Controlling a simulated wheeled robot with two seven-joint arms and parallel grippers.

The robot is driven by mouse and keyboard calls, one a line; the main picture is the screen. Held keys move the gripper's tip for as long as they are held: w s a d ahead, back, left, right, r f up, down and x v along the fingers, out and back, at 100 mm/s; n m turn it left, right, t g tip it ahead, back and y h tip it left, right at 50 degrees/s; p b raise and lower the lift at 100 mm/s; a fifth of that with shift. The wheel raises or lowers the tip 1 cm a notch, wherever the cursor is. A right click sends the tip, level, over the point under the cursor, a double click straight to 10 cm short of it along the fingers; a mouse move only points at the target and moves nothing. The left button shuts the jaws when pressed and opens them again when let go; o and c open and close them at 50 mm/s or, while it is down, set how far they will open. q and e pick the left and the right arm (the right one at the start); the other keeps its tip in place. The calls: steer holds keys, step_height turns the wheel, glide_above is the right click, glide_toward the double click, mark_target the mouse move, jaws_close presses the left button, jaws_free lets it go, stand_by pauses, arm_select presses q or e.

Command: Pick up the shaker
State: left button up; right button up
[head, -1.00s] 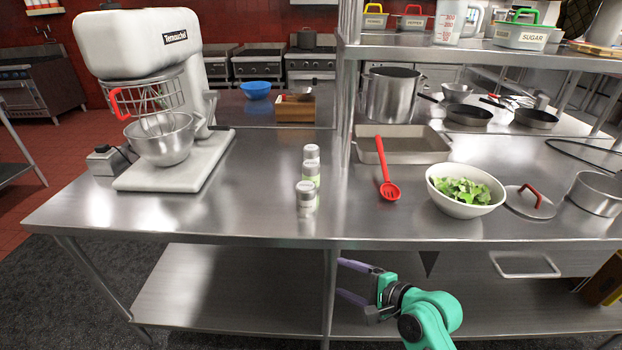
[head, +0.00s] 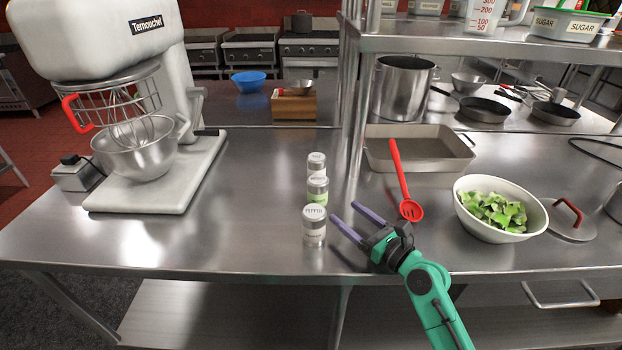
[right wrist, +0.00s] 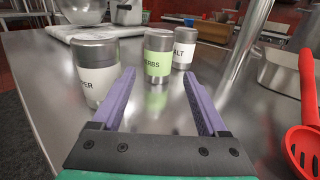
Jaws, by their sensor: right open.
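Several small shakers with metal lids stand upright in a row on the steel table. The front one is the pepper shaker (head: 314,226), the middle one has a green label, the herbs shaker (head: 317,190), and the rear one is the salt shaker (head: 316,164). My right gripper (head: 343,214) is open and empty, just right of the pepper and herbs shakers. In the right wrist view, the herbs shaker (right wrist: 157,58) stands ahead between the fingers, the pepper shaker (right wrist: 97,72) is left and the salt shaker (right wrist: 184,50) is behind right. My left gripper is out of view.
A red slotted spoon (head: 404,185) lies right of my gripper, by a baking pan (head: 420,155) and a white salad bowl (head: 500,226). A shelf post (head: 356,110) rises behind. A stand mixer (head: 160,170) stands left, with clear table between it and the shakers.

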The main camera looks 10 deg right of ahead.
mark_target(325, 193)
steer(key=shift+w, duration=0.3)
steer(key=x, duration=0.2)
steer(key=p+x, duration=0.1)
steer(key=x, duration=0.1)
steer(key=r+x, duration=0.1)
steer(key=x, duration=0.1)
steer(key=shift+w+a+p, duration=0.1)
steer(key=shift+a+p, duration=0.2)
steer(key=x, duration=0.7)
steer(key=shift+f, duration=0.25)
steer(key=shift+w+a+f, duration=0.1)
steer(key=shift+w+a, duration=0.05)
steer(key=shift+w, duration=0.15)
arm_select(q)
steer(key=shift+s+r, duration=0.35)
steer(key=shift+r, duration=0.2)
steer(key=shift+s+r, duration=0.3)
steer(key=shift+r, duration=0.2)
arm_select(e)
steer(key=c, duration=1.2)
